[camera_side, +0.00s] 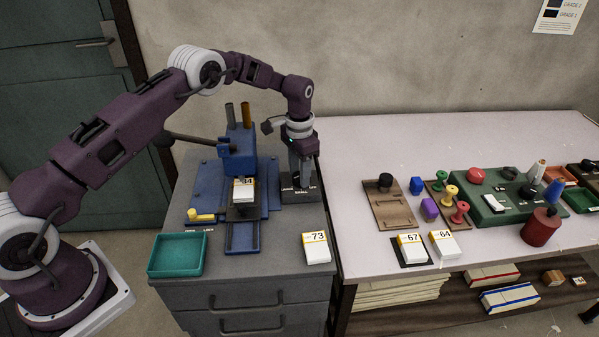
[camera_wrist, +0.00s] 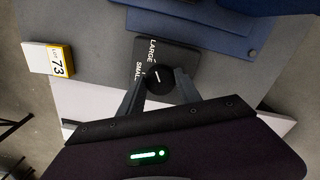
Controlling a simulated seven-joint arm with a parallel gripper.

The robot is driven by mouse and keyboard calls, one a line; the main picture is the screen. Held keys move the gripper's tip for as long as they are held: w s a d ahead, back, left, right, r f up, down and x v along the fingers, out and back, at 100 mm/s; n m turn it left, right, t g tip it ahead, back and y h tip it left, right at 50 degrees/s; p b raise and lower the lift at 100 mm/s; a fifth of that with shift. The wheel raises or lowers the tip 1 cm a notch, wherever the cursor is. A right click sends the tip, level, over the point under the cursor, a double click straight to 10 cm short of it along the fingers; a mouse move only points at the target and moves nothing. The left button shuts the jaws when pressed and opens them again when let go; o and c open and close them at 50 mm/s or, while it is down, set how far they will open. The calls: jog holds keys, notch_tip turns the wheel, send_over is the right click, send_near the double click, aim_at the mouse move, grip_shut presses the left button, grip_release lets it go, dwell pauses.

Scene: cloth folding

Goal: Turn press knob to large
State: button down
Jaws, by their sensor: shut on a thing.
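The press knob (camera_wrist: 159,88) is a round black dial with a short white pointer line, on a dark plate (camera_wrist: 182,53) lettered LARGE and SMALL. In the wrist view the pointer is slanted; I cannot tell exactly which word it points to. My gripper (camera_wrist: 159,85) has a finger on each side of the knob and is shut on it. In the side view my gripper (camera_side: 298,182) points down over the dark label plate (camera_side: 300,196) beside the blue press (camera_side: 240,150), and its fingers mostly hide the knob.
The press holds a card marked 94 (camera_side: 243,190). A teal tray (camera_side: 176,256) and a box marked 73 (camera_side: 316,248) sit near the cabinet's front edge; the box also shows in the wrist view (camera_wrist: 47,60). Stamps and knobs crowd the pale table (camera_side: 400,135) at right.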

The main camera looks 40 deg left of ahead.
dwell(0.4)
jog(key=c, duration=0.8)
grip_release()
jog(key=shift+c, duration=0.2)
jog(key=shift+r, duration=0.1)
notch_tip(320, 180, up, 7)
jog(key=shift+r, duration=0.2)
jog(key=s+d+r+n+t, duration=0.1)
jog(key=s+r+t, duration=0.1)
jog(key=s+r, duration=0.8)
jog(key=s+d+r+n+t, duration=0.1)
jog(key=s+d+r, duration=0.1)
jog(key=s+r, duration=0.8)
jog(key=s+r+n+t, duration=0.1)
jog(key=s+t, duration=0.1)
jog(key=s, duration=1.8)
jog(key=shift+d+n+t, duration=0.3)
jog(key=shift+d+n, duration=0.1)
